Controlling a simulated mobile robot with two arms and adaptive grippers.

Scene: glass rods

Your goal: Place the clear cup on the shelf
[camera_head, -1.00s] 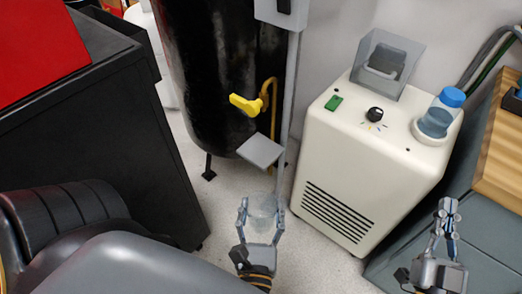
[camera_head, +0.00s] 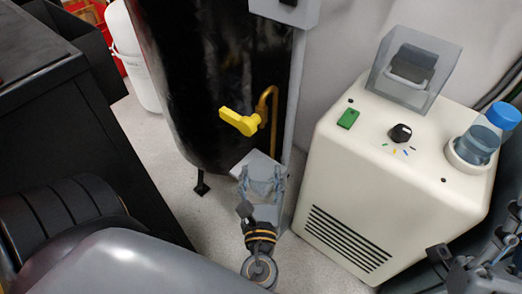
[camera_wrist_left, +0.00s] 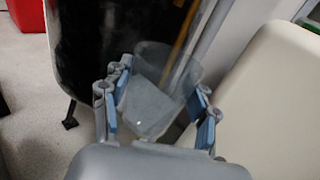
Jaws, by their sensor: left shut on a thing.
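The clear cup (camera_head: 262,178) is see-through and hard to make out in the head view. My left gripper (camera_head: 262,182) is shut on it, with a finger on each side. In the left wrist view the cup (camera_wrist_left: 182,75) stands between the blue-padded fingers of the left gripper (camera_wrist_left: 160,115). The shelf is a small grey plate (camera_head: 252,158) on the grey post, below the yellow valve handle. It overlaps the cup in view; I cannot tell whether they touch. My right gripper (camera_head: 485,262) is partly in view at the lower right, its jaws unclear.
A black tank (camera_head: 205,80) stands behind the shelf, with a yellow valve handle (camera_head: 240,121) above it. A cream machine (camera_head: 375,190) stands close on the right, bearing a blue-capped bottle (camera_head: 484,138). A black cabinet (camera_head: 85,130) is at left.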

